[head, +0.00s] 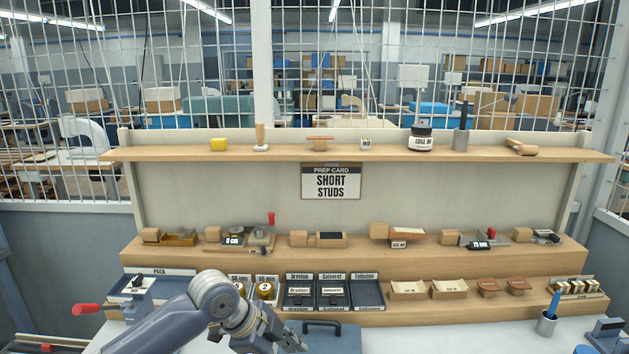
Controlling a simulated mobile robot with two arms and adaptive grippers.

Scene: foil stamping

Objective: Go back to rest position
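My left arm comes in from the lower left and bends at a grey joint over the front of the bench (390,340). My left gripper (290,340) is at the bottom edge, left of centre, pointing down to the right. Its fingers are small, dark and partly cut off, so I cannot tell whether they are open. Nothing is clearly seen in it. It is close to a blue-grey object with a dark handle (322,325). My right gripper is not in view.
A stepped wooden shelf (350,262) holds small tools, dark trays (333,295) and tins (265,290). A red-handled device (88,309) stands at the lower left. A cup with a blue tool (547,323) stands at the right. The white bench between is mostly clear.

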